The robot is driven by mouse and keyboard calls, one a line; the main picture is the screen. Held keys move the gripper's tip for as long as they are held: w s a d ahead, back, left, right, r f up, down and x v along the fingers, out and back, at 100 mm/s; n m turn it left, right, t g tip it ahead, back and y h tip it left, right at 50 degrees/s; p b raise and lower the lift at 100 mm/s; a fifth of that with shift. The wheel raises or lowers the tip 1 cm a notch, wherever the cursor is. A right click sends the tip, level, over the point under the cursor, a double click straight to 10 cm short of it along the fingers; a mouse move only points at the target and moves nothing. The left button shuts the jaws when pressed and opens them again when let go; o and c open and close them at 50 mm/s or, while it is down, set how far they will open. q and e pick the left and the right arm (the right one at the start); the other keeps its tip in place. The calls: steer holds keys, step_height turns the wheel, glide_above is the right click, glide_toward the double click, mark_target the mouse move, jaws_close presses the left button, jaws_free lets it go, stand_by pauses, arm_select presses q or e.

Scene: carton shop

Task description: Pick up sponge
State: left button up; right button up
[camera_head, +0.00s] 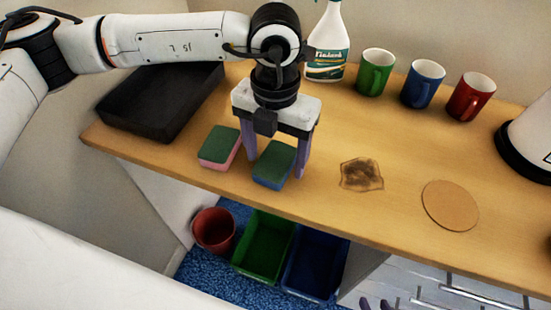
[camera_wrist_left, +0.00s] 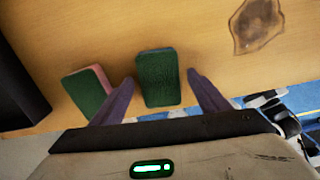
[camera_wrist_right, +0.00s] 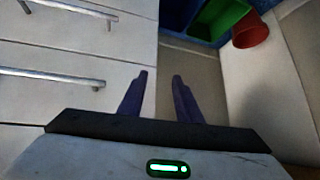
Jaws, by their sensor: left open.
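A green-topped sponge with a blue underside (camera_head: 273,166) lies on the wooden table, and it also shows in the left wrist view (camera_wrist_left: 159,78). A second sponge, green on pink (camera_head: 219,147), lies to its left; it also shows in the left wrist view (camera_wrist_left: 86,92). My left gripper (camera_head: 275,170) is open, pointing down, with one finger on each side of the blue-green sponge. In the left wrist view a gap shows on both sides of that sponge. My right gripper (camera_wrist_right: 160,74) is open and empty, away from the sponges, over drawer fronts.
A black tray (camera_head: 160,105) stands at the back left. A spray bottle (camera_head: 328,45) and green (camera_head: 374,74), blue (camera_head: 421,85) and red (camera_head: 470,98) mugs line the back. A brown stain (camera_head: 361,175) and round coaster (camera_head: 450,205) lie right. Bins (camera_head: 263,245) stand below.

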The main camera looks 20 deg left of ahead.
arm_select(q)
steer(key=shift+f, duration=0.4)
arm_select(e)
steer(key=shift+w+r, duration=0.15)
steer(key=shift+w, duration=0.15)
arm_select(q)
steer(key=shift+c, duration=0.5)
steer(key=c, duration=1)
steer(key=shift+w+r, duration=0.1)
